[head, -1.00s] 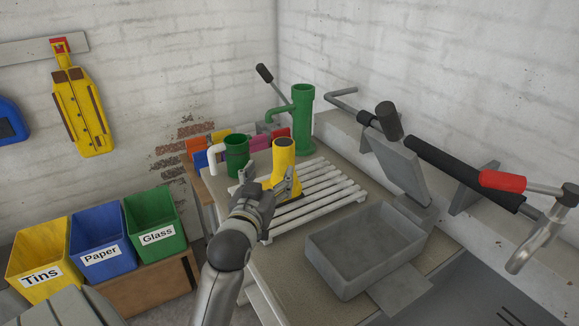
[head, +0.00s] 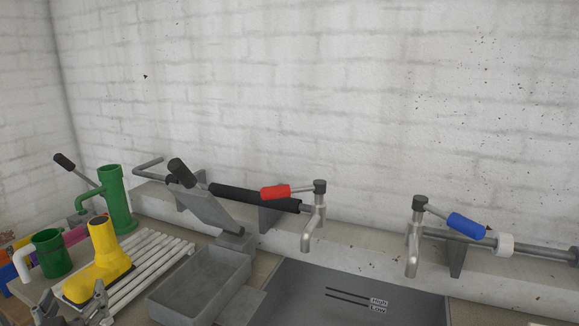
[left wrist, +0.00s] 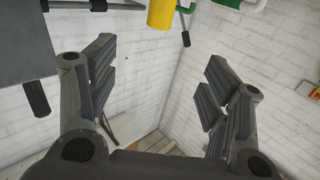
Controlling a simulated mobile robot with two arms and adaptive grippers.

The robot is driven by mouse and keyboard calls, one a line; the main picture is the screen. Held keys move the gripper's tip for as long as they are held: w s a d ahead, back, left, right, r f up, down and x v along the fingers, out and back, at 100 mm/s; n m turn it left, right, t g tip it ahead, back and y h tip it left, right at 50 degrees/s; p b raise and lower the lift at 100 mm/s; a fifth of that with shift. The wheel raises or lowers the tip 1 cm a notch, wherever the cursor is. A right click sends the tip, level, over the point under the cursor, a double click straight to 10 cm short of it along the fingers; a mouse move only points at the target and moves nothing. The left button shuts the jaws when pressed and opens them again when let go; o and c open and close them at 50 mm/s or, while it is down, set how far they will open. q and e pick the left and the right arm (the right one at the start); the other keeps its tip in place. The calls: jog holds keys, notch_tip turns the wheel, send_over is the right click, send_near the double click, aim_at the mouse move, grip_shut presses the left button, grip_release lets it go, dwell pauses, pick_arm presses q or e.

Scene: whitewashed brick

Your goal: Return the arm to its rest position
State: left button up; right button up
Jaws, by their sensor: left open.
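My left gripper (head: 92,304) shows only in part at the lower left edge of the head view, in front of the rack. In the left wrist view its two dark fingers (left wrist: 165,85) are spread wide with nothing between them. The yellow boot (head: 104,258) stands upright on the white slatted rack (head: 160,262), just beyond the gripper and apart from it. Its yellow end also shows at the top of the left wrist view (left wrist: 161,13). My right gripper is not in view.
A green mug (head: 52,254) and a green pump (head: 116,200) stand around the rack. A grey basin (head: 200,283) lies to its right. Red-handled (head: 276,192) and blue-handled (head: 467,226) taps project over the dark sink (head: 350,290). The air above the counter is clear.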

pick_arm(q)
jog(key=s+d+f+m+g+h, duration=0.2)
jog(key=s+d+f+g+h, duration=0.15)
jog(key=d+f, duration=0.55)
jog(key=s+d+f+m+g+h, duration=0.2)
jog(key=s+d+f+g, duration=0.35)
jog(key=s+f, duration=0.45)
jog(key=s+d+f+m+g+h, duration=0.2)
jog(key=s+d+f+g, duration=0.2)
jog(key=s+d+f, duration=0.5)
jog(key=s+a+f+g, duration=0.1)
jog(key=s+a+f, duration=0.1)
jog(key=f, duration=1.1)
jog(key=s+a+f, duration=0.1)
jog(key=s+f, duration=0.2)
jog(key=f, duration=0.9)
jog(key=s+a+f+g, duration=0.1)
jog(key=s+a+f, duration=0.2)
jog(key=s+f, duration=1.1)
jog(key=shift+s+f+m+g+y, duration=0.3)
jog(key=shift+s+f+m+y, duration=0.1)
jog(key=shift+s, duration=0.35)
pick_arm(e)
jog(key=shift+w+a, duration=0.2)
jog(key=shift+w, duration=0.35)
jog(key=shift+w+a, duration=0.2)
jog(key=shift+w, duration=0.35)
